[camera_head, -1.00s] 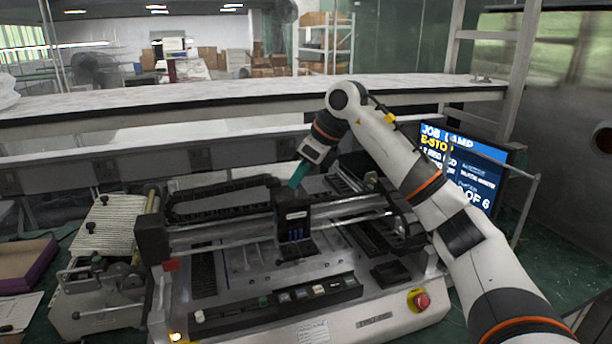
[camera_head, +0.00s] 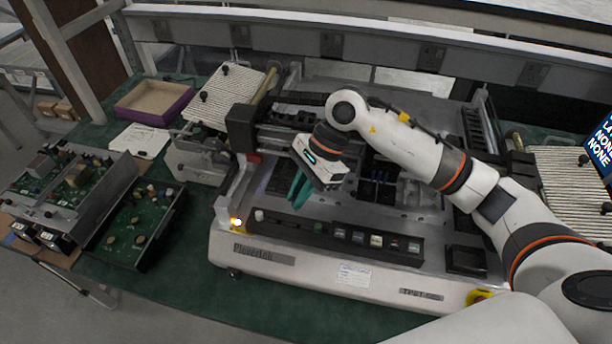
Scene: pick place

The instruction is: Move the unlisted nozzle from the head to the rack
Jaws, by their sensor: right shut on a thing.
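My right gripper (camera_head: 299,187) has teal fingers pointing down over the left front part of the placement machine (camera_head: 300,262). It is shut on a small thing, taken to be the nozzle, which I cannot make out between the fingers. The black head (camera_head: 377,190) with thin blue nozzles is to the right of the gripper, apart from it and partly behind my arm. A black bar, seemingly the rack (camera_head: 336,243), lies along the machine's front, below and right of the fingertips. It carries several small pale and coloured caps. My left gripper is not in view.
A screen (camera_head: 602,145) at the right edge is partly cut off. Ribbed feeders (camera_head: 228,95) stand left of the machine. A purple-edged tray (camera_head: 153,101), a paper sheet (camera_head: 141,141) and green circuit boards (camera_head: 135,222) lie at left. The green bench front is clear.

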